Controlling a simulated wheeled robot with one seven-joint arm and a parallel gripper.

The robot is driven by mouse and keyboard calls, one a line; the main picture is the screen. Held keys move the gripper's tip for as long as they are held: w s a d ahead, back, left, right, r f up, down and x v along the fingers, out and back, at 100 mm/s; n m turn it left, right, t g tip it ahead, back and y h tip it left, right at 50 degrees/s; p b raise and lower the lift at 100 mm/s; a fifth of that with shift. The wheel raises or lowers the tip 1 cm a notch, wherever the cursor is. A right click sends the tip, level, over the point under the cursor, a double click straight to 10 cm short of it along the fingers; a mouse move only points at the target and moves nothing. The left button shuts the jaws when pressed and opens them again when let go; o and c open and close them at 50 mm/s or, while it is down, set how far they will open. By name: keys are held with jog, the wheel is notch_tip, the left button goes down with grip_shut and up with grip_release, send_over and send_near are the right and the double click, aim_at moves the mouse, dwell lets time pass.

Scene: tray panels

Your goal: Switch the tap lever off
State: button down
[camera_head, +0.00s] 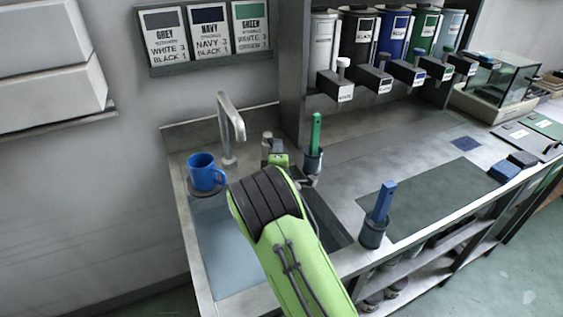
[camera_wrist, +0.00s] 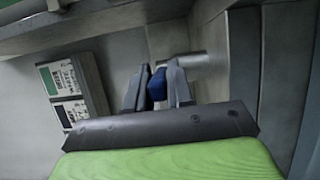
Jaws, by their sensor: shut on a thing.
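The tap's grey metal spout (camera_head: 231,118) rises at the back of the sink, left of my arm, and bends over at the top. My gripper (camera_wrist: 156,88) is shut on a small dark blue piece, which I take as the tap lever (camera_wrist: 157,82). A metal cylinder (camera_wrist: 190,61) lies just behind it in the wrist view. In the head view my arm and wrist hide the lever and most of the fingers. I cannot tell the lever's full angle.
A blue mug (camera_head: 201,172) stands beside the spout. A pot with a green-handled tool (camera_head: 316,135) is close right of my wrist. Another pot holds a blue-handled tool (camera_head: 384,200). Dispensers (camera_head: 358,50) line the back. The counter's middle (camera_head: 390,140) is clear.

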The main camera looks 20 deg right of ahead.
dwell(0.3)
jog(key=c, duration=1.1)
grip_release()
jog(key=b+v, duration=0.3)
jog(key=v, duration=1.3)
jog(key=shift+w+a+b, duration=0.1)
jog(key=shift+a+b, duration=0.05)
jog(key=shift+b, duration=0.15)
